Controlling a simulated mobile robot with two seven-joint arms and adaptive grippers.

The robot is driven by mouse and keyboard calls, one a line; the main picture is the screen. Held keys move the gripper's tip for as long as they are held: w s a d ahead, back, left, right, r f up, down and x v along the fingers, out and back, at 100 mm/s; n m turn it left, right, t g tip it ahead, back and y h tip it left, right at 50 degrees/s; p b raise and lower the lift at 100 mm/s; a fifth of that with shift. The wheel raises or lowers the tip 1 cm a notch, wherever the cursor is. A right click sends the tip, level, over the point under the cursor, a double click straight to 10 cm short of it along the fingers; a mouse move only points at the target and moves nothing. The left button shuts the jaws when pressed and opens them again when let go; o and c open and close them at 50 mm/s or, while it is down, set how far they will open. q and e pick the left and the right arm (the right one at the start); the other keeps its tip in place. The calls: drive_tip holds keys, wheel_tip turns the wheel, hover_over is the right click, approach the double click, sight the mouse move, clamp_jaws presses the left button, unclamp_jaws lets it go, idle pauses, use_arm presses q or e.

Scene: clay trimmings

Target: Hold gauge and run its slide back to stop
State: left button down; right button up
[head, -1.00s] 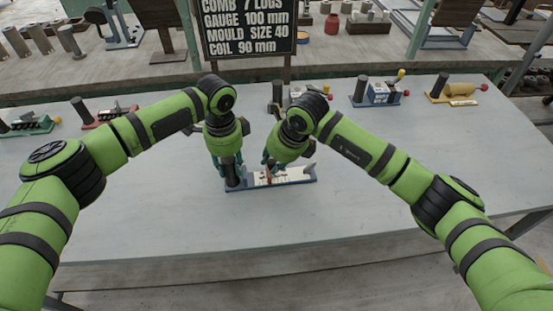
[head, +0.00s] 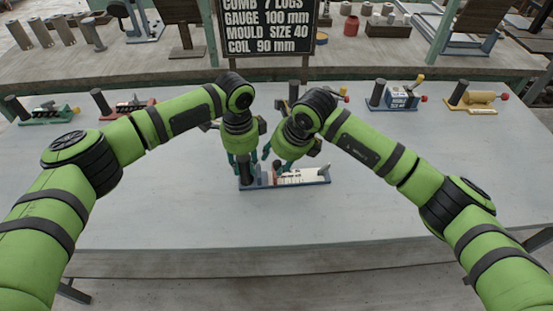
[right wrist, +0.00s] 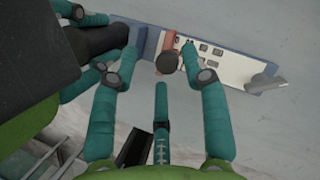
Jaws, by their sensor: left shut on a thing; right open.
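The gauge (head: 308,177) lies on the table: a blue base, a white marked plate, a dark upright post (head: 247,172) at its left end. My left gripper (head: 244,168) is shut on that post; its fingers and the black post also show at the left of the right wrist view. The red slide (right wrist: 169,43) with a round dark knob (right wrist: 167,62) sits at the plate's left end, close to a blue block (right wrist: 151,42). I cannot tell whether they touch. My right gripper (right wrist: 160,54) is open, its fingers on either side of the knob. A grey tilted piece (right wrist: 265,77) stands at the plate's far end.
Other devices stand along the table's back edge: a green one (head: 48,114), a red one (head: 128,106), a blue one (head: 397,97) and a yellow one (head: 478,99). A black sign (head: 266,28) stands behind. The table front (head: 200,225) is clear.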

use_arm(q)
drive_tip(key=shift+a, duration=0.15)
use_arm(e)
drive_tip(key=v, duration=1)
drive_tip(key=shift+r, duration=0.35)
use_arm(q)
drive_tip(key=c, duration=0.8)
unclamp_jaws()
drive_tip(key=shift+c, duration=0.2)
